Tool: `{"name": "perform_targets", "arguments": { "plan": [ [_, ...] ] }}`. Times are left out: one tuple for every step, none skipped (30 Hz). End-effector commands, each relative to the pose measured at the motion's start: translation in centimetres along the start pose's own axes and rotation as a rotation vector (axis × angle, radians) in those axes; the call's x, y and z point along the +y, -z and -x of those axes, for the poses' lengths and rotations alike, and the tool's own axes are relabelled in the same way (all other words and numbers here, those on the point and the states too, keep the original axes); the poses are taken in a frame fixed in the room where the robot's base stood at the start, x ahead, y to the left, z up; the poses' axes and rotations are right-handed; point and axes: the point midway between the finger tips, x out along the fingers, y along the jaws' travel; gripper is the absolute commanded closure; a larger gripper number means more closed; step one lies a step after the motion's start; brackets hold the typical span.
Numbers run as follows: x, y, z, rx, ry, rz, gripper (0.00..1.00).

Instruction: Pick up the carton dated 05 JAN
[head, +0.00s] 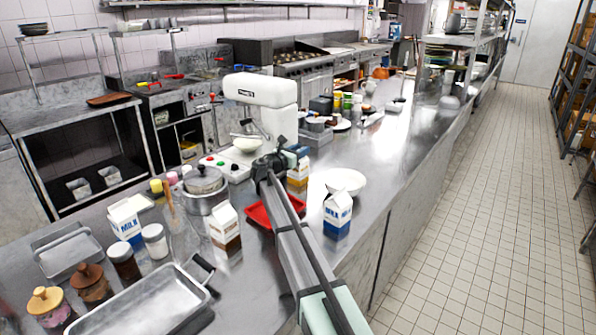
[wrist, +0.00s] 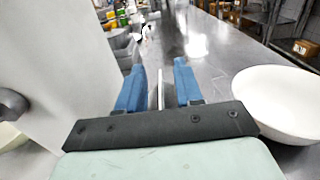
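Several gable-top cartons stand on the steel counter in the head view. A white and blue milk carton (head: 125,220) is at the left. A white and brown carton (head: 225,228) is in the middle. A white and blue carton (head: 337,214) is at the right. A carton with an orange-brown lower part (head: 298,176) stands at my gripper, partly hidden. No date is readable on any. My gripper (wrist: 160,88) has its blue fingers apart in the wrist view. A thin pale upright edge (wrist: 155,94), perhaps that carton's top, shows between them with gaps on both sides.
A white stand mixer (head: 262,92) is close to the left of my gripper. A white bowl (head: 346,181) is to its right, also in the wrist view (wrist: 277,100). A red tray (head: 262,215), a pot (head: 204,190), jars and a metal tray (head: 150,305) stand nearer.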

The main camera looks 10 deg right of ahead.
Motion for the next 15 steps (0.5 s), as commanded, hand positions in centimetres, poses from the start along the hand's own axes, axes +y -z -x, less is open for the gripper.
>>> {"name": "perform_targets", "arguments": {
  "plan": [
    [0.04,0.0,-0.62,0.0,0.001,0.0,0.65],
    [0.01,0.0,-0.79,0.0,0.001,0.0,0.65],
    [-0.02,0.01,-0.91,0.0,0.001,0.0,0.65],
    [-0.04,0.01,-0.94,0.0,0.001,0.0,0.65],
    [-0.05,0.01,-0.94,0.0,0.001,0.0,0.65],
    [-0.06,0.01,-0.91,0.0,0.001,0.0,0.65],
    [-0.06,0.01,-0.89,0.0,0.001,0.0,0.65],
    [-0.06,0.01,-0.89,0.0,0.001,0.0,0.65],
    [-0.06,0.01,-0.88,0.0,0.001,0.0,0.65],
    [-0.06,0.01,-0.88,0.0,0.001,0.0,0.66],
    [-0.06,0.01,-0.87,0.0,0.001,0.0,0.69],
    [-0.06,0.01,-0.87,0.0,0.001,0.0,0.73],
    [-0.05,0.01,-0.87,0.0,0.0,0.0,0.76],
    [-0.05,0.0,-0.86,0.0,0.0,0.0,0.79],
    [-0.05,0.0,-0.86,0.0,0.0,0.0,0.83]
  ]
}}
